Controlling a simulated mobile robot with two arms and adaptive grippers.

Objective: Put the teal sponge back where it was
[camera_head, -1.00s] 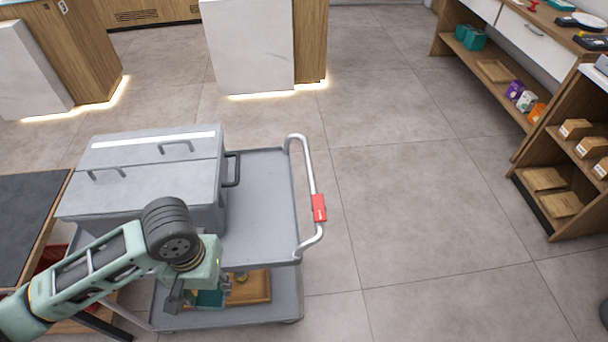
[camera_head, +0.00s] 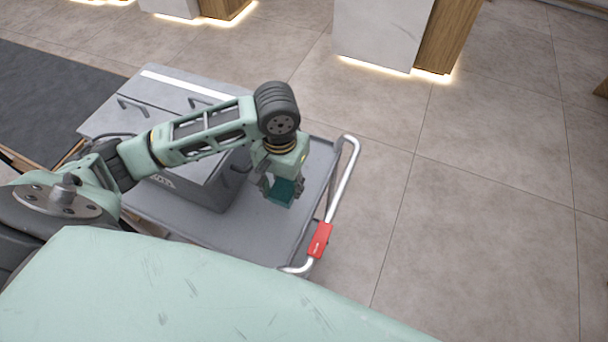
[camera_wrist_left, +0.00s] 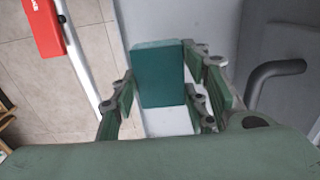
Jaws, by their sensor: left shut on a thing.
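The teal sponge (camera_head: 284,191) is held between the fingers of my left gripper (camera_head: 280,186), above the grey top of the cart (camera_head: 256,228). In the left wrist view the sponge (camera_wrist_left: 160,75) stands out between the finger pads of my left gripper (camera_wrist_left: 164,98), with a pale surface behind it. From the head view I cannot tell the exact height of the sponge over the cart. My right gripper is out of view.
A grey lidded box (camera_head: 200,182) fills the left part of the cart. A silver handle with a red tag (camera_head: 320,240) rises at the cart's right edge. A dark-topped table (camera_head: 50,100) stands at the left. Open floor (camera_head: 480,230) lies to the right.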

